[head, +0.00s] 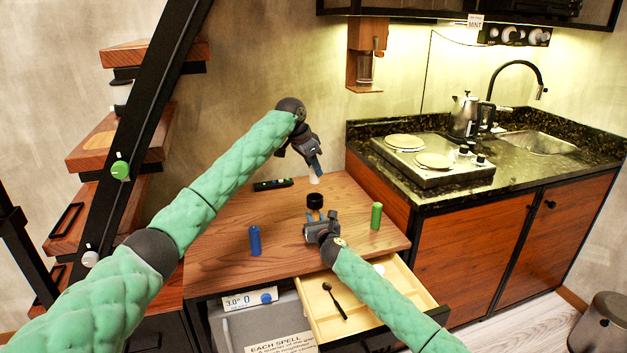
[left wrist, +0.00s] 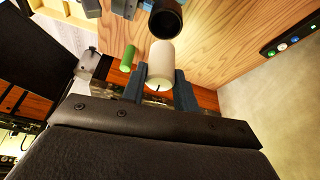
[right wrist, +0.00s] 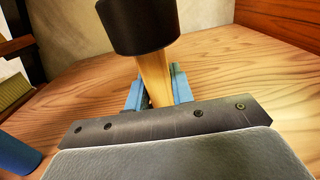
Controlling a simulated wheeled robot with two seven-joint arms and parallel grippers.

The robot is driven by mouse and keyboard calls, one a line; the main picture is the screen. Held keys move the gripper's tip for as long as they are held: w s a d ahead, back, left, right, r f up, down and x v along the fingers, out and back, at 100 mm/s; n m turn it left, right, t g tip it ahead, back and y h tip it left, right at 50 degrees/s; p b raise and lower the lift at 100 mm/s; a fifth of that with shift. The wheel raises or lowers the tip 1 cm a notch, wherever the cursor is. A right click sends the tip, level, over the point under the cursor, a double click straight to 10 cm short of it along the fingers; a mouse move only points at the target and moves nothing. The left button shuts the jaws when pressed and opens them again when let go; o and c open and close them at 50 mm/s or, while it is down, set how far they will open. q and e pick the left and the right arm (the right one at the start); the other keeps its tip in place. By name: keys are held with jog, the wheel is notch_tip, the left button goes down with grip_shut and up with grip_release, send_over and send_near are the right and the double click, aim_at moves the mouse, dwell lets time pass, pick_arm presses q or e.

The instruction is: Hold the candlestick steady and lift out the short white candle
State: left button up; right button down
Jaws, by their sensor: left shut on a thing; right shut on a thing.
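The candlestick has a black cup (head: 314,200) on a wooden stem and stands upright on the table. My right gripper (head: 321,216) is shut on the stem just below the cup; the right wrist view shows the pale wooden stem (right wrist: 154,78) between the fingers. The short white candle (head: 314,180) is above the cup, with a gap between them. My left gripper (head: 316,170) is shut on the candle. In the left wrist view the white candle (left wrist: 160,62) is between the fingers, clear of the cup's dark opening (left wrist: 165,20). The candlestick's base is hidden.
A blue cylinder (head: 255,240) stands left on the wooden table (head: 215,240) and a green cylinder (head: 376,216) stands right. A black device with buttons (head: 273,185) lies at the back. An open drawer (head: 312,312) holding a dark spoon juts out in front.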

pick_arm(q)
jog(key=shift+r, duration=1)
pick_arm(e)
jog(key=c, duration=1.1)
grip_release()
